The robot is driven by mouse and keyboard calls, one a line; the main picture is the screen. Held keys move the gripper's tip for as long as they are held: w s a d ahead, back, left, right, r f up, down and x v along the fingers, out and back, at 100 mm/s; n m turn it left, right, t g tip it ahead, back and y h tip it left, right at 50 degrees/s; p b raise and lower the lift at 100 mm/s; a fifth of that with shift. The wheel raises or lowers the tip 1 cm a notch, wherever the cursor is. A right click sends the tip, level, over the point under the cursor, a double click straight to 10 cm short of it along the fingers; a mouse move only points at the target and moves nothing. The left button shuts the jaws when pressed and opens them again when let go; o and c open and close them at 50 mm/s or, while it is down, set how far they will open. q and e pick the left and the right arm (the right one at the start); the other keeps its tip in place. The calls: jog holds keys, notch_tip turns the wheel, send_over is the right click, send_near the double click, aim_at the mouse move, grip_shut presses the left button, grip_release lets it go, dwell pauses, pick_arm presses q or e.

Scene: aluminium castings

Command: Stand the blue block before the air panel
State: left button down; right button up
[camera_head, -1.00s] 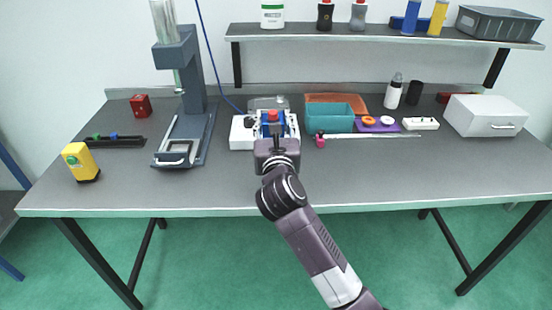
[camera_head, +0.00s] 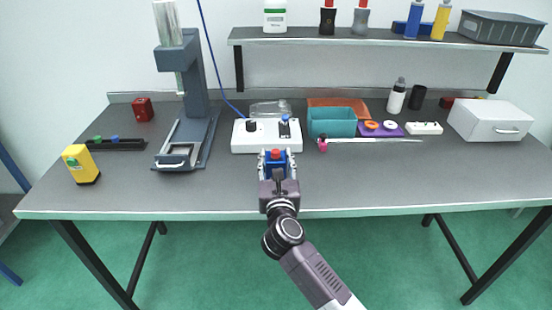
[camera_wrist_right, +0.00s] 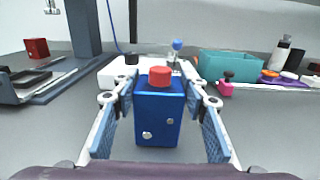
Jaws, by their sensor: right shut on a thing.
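The air panel (camera_head: 266,142) is a white box with a black knob and a blue-topped fitting, at the back middle of the table. The block is in front of it, with a small gap between them. My left gripper is not in view.
A teal bin (camera_head: 332,122) stands right of the panel, with a pink-capped thin rod (camera_head: 370,140) before it. A grey press stand (camera_head: 186,135) is to the left. A blue hose (camera_head: 212,60) hangs behind. The front table strip is clear.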

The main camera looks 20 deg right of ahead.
jog(key=o, duration=1.4)
jog(key=shift+f, duration=0.15)
jog(key=shift+r, duration=0.35)
jog(key=v, duration=0.7)
jog(key=b+v, duration=0.1)
jog(key=v, duration=0.2)
jog(key=shift+s+f, duration=0.3)
jog(key=shift+s+a+r, duration=0.1)
jog(key=shift+s+a, duration=0.1)
jog(key=shift+s, duration=0.5)
